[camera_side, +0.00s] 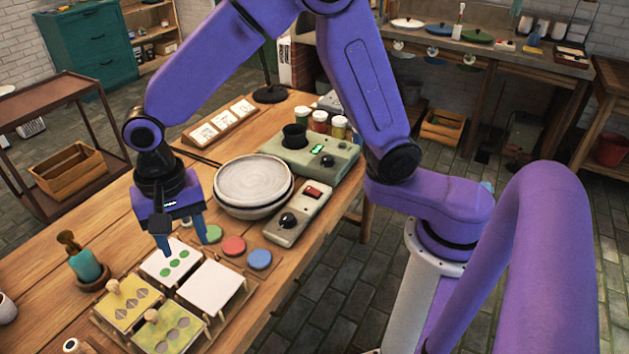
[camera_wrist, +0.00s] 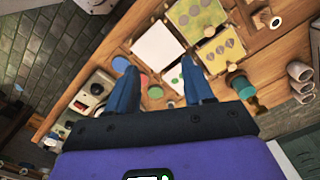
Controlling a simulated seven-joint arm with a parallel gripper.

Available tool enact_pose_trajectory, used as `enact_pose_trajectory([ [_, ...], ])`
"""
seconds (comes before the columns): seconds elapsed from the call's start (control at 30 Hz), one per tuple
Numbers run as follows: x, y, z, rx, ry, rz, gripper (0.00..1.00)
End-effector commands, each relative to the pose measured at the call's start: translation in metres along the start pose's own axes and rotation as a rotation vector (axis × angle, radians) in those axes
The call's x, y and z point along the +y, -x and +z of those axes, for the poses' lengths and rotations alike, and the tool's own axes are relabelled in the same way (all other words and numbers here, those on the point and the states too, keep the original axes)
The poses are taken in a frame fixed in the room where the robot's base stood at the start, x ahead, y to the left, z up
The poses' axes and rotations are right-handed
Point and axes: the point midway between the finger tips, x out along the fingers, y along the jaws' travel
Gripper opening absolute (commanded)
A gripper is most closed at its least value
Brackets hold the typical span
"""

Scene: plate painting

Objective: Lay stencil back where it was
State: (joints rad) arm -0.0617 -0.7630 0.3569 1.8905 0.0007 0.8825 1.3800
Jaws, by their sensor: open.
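Two yellow stencils, each with a row of round holes and a wooden knob, lie at the front of the table in the side view: one at the left (camera_side: 123,305) and one nearer the camera (camera_side: 168,335), with green around its holes. Both also show at the top of the wrist view (camera_wrist: 222,52) (camera_wrist: 207,16). A white card with green dots (camera_side: 170,263) lies behind the left stencil, a blank white card (camera_side: 211,287) to its right. My gripper (camera_side: 184,246) is open and empty, pointing down over the dotted card's far edge; its fingers (camera_wrist: 160,90) stand apart.
Green, red and blue paint discs (camera_side: 233,246) lie right of my gripper. A stack of grey plates (camera_side: 253,185) stands behind them, beside a control box (camera_side: 301,216). A teal pot with a brush (camera_side: 88,264) stands left. Bare table lies left of my gripper.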

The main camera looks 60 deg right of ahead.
Motion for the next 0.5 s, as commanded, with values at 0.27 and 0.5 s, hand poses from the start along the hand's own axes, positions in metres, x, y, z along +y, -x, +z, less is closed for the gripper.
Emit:
enact_pose_trajectory([
  [0.27,0.088,0.027,0.017,0.002,0.519,-0.009,0.52],
  [0.5,0.171,0.038,0.035,0.005,0.973,-0.015,0.52],
])
